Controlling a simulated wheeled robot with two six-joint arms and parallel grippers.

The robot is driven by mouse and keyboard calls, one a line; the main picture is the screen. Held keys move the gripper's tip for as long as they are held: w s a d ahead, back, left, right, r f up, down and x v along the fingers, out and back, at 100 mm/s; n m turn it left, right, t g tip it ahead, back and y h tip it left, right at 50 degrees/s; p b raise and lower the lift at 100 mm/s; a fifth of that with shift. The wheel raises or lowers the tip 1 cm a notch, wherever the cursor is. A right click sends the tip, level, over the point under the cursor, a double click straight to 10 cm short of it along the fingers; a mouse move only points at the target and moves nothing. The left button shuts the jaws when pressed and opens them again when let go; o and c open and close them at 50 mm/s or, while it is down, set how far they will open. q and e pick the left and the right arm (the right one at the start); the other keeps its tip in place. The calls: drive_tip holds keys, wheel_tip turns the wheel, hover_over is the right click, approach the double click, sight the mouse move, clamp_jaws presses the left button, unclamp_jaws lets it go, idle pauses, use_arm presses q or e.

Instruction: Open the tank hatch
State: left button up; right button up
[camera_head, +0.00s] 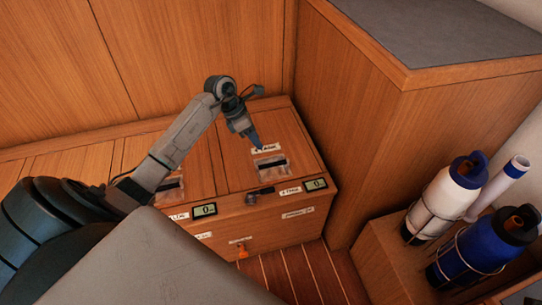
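A wooden locker stands in the corner, its top split into two hatch panels. The right hatch (232,166) lies flat and looks closed. It has a dark recessed pull (272,164) with a pale label (266,149) behind it. The left hatch (200,174) also looks closed, and my arm partly covers it and its pull. My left gripper (257,142) points down over the right hatch, close to the label and just behind the pull. Contact is unclear, and its fingers are too small to tell open or shut. My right gripper is out of view.
Two small displays (204,210) (316,184) and a dark latch-like part (259,195) sit along the locker's front edge. A tall wooden cabinet (350,130) closes off the right. White (447,200) and blue (472,248) bottles stand in a rack at far right.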

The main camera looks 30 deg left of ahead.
sight(268, 159)
use_arm(q)
drive_tip(key=x, duration=0.3)
drive_tip(key=b+x, duration=0.1)
drive_tip(key=x, duration=0.3)
drive_tip(key=b+x, duration=0.1)
drive_tip(key=x, duration=0.2)
drive_tip(key=shift+s+a+f, duration=0.1)
drive_tip(key=shift+a+f, duration=0.05)
drive_tip(key=shift+f, duration=0.25)
clamp_jaws()
